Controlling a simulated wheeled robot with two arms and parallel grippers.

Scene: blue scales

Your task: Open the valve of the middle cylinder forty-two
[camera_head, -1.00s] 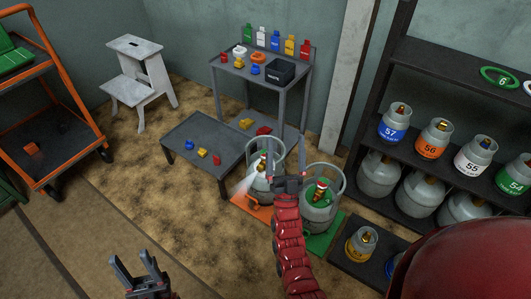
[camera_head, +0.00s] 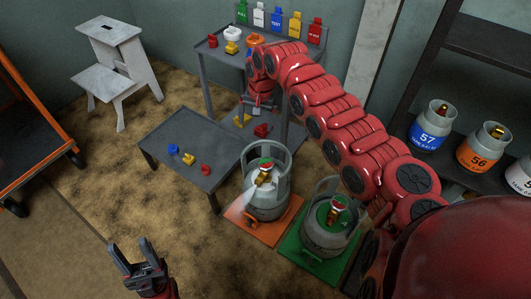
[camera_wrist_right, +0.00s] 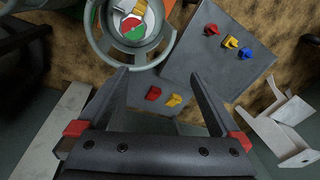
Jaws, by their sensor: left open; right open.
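A grey cylinder (camera_head: 268,198) with a round collar stands upright on an orange mat (camera_head: 280,232). Its top has a red, green and white round piece, and a pale streak slants down its left side. It also shows in the right wrist view (camera_wrist_right: 96,40). A second grey cylinder (camera_head: 325,238) with a green top stands on a green mat (camera_head: 302,262). I cannot read forty-two on either. My right gripper (camera_wrist_right: 160,78) is open and empty, above and behind the orange-mat cylinder, near the tall table. My left gripper (camera_head: 138,262) is open and empty at lower left.
A low grey table (camera_head: 190,140) with small blue, yellow and red pieces stands left of the cylinders. The tall table (camera_head: 212,60) behind holds coloured tags. Cylinders 57 (camera_head: 428,135) and 56 (camera_head: 482,152) sit on the right shelf. Brown floor is free at left.

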